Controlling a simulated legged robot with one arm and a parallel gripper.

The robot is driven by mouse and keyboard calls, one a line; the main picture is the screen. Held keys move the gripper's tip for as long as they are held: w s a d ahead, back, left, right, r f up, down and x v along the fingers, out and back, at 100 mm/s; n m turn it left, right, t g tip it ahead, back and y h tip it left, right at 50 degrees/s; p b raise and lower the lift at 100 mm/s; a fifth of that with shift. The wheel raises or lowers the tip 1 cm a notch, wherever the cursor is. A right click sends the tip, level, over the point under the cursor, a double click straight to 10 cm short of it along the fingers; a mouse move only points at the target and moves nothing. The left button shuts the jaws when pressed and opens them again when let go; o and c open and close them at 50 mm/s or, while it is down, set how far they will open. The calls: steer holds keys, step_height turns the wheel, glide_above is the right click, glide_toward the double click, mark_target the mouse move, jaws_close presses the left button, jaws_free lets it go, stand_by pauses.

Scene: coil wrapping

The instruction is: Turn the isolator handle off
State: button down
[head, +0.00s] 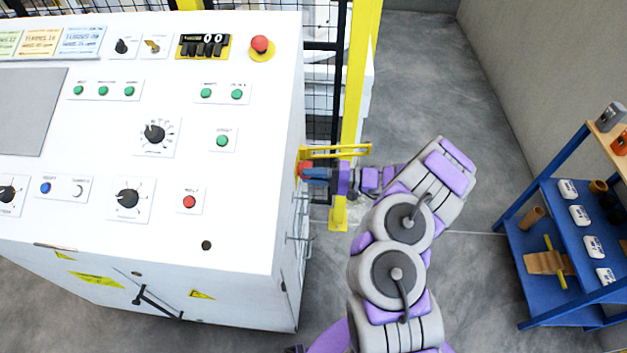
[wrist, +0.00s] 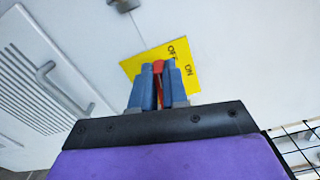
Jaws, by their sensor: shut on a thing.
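The isolator handle is red and sits on the right side of the white control cabinet (head: 240,230). In the wrist view the red handle (wrist: 158,68) shows between the two blue fingers, in front of a yellow plate (wrist: 189,55) marked OFF and ON. My gripper (wrist: 163,80) is shut on the handle. In the head view my gripper (head: 314,174) reaches the cabinet's side from the right, and a bit of the red handle (head: 304,170) shows at its tips. The fingers hide much of the handle, so I cannot tell its exact angle.
A yellow post (head: 357,80) with black mesh stands behind. A blue shelf (head: 560,230) with tools stands at the right. Grey floor (head: 430,60) lies open between.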

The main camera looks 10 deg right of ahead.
steer(key=shift+a+f+n+b, duration=0.1)
steer(key=shift+f+n+b, duration=0.15)
steer(key=shift+n, duration=0.25)
steer(key=shift+f+n+b, duration=0.1)
steer(key=shift+n+b, duration=0.2)
steer(key=shift+n, duration=0.2)
steer(key=c, duration=1.3)
jaws_free()
steer(key=shift+f, duration=0.1)
steer(key=shift+o, duration=0.8)
steer(key=shift+a, duration=0.25)
steer(key=shift+d, duration=0.1)
steer(key=p+v, duration=0.2)
steer(key=v, duration=1.5)
steer(key=shift+d+p, duration=0.15)
steer(key=shift+p, duration=0.2)
